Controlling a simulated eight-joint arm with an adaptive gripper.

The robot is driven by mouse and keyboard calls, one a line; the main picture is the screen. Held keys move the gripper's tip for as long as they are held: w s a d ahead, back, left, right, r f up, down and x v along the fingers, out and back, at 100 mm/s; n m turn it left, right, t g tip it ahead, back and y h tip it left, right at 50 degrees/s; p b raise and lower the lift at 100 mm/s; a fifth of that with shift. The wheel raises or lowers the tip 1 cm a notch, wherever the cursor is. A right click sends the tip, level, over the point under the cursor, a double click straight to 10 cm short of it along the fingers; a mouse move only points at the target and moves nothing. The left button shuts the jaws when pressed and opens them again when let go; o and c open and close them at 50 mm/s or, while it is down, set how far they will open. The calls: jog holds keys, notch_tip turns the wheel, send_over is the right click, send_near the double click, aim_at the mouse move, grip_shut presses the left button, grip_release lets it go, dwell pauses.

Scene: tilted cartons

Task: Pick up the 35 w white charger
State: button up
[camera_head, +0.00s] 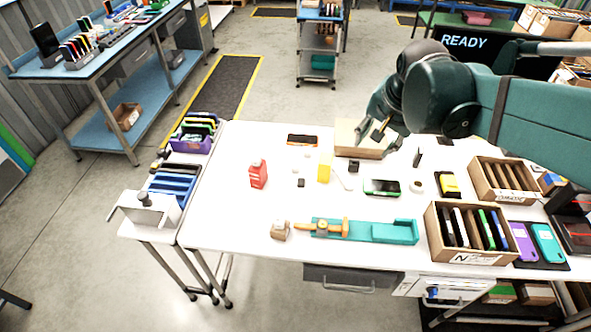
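My gripper (377,136) hangs over the back of the white table, above a cardboard box (350,147). Its dark fingers look apart, and I see nothing held between them. I cannot read a 35 W label on anything. A small white piece (416,187) lies right of a dark phone with a green edge (381,187). A white cable-like item (344,181) lies beside a yellow box (324,169). Another small pale item (309,154) lies below an orange-edged phone (302,140). I cannot tell which of these is the charger.
A red bottle-like item (258,174) stands at the left of the white table (225,215). A teal tray (395,232) lies at the front. Cartons (467,258) with upright phones fill the right side. Small black blocks (354,166) stand mid-table. The left front is clear.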

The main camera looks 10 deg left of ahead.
jog(key=w+a+f+m+g+b, duration=0.1)
jog(key=w+a+f, duration=0.1)
jog(key=w+a, duration=0.15)
jog(key=w+a+f+m, duration=0.2)
jog(key=w+f, duration=0.1)
jog(key=w, duration=0.2)
jog(key=m+g+b, duration=0.3)
jog(key=m, duration=0.4)
send_over(295, 165)
jog(key=shift+h, duration=0.3)
jog(key=f, duration=2.3)
jog(key=shift+s+d+f, duration=0.1)
jog(key=shift+d+f, duration=0.1)
jog(key=shift+a+f, duration=0.15)
jog(key=shift+f, duration=0.15)
jog(key=shift+f, duration=1.3)
jog(key=shift+f, duration=2.6)
